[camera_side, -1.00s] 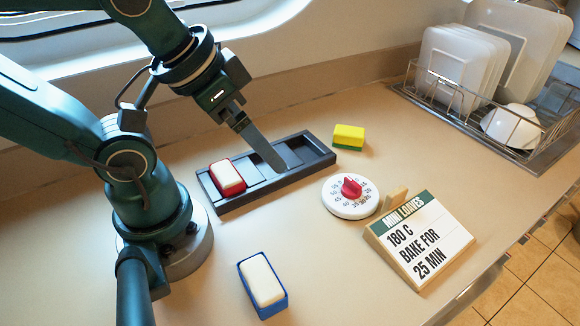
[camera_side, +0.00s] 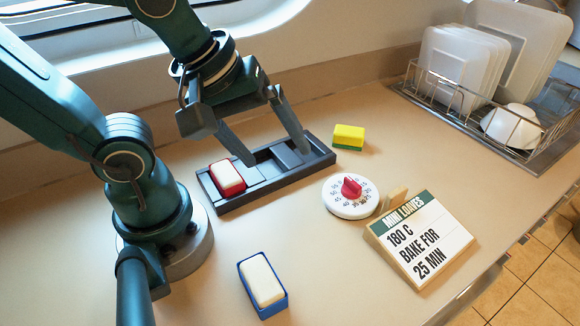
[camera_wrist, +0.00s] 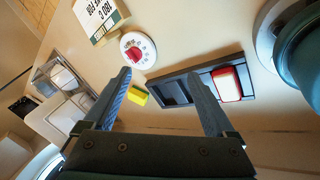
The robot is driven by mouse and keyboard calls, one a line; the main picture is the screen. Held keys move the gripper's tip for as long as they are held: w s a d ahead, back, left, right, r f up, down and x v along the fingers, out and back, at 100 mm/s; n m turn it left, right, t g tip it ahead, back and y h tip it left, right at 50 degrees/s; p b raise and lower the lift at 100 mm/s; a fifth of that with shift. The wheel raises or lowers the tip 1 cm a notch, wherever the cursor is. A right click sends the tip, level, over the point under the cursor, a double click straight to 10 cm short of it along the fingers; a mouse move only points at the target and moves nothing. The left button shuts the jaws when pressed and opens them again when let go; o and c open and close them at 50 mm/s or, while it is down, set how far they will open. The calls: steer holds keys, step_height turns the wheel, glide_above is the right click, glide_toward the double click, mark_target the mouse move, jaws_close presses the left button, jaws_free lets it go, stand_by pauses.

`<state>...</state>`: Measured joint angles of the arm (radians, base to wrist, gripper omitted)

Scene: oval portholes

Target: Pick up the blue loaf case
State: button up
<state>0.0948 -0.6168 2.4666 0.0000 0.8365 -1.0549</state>
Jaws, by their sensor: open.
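The blue loaf case (camera_side: 262,284), with a pale block inside, lies on the counter at the front, apart from everything else. It does not show in the wrist view. My gripper (camera_side: 278,158) is open and empty, its two fingers spread above the dark tray (camera_side: 318,163).
A yellow and green sponge (camera_side: 348,137), a white timer (camera_side: 338,207) with a red knob and a recipe sign (camera_side: 420,240) stand right of the tray. A dish rack (camera_side: 470,110) is at the back right. The counter around the blue case is clear.

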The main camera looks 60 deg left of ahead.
steer(key=s+d+f+n+g, duration=0.1)
steer(key=d+f+n+g, duration=0.1)
steer(key=d+f+n, duration=0.4)
steer(key=n+g, duration=0.1)
steer(key=g, duration=0.2)
glide_above(261, 278)
steer(key=f, duration=0.2)
steer(key=shift+w+a+f, duration=0.1)
steer(key=shift+w+f, duration=0.25)
steer(key=shift+f, duration=0.05)
steer(key=shift+s+f, duration=0.15)
steer(key=shift+s, duration=0.2)
steer(key=shift+f, duration=2.55)
jaws_close()
steer(key=shift+r, duration=0.1)
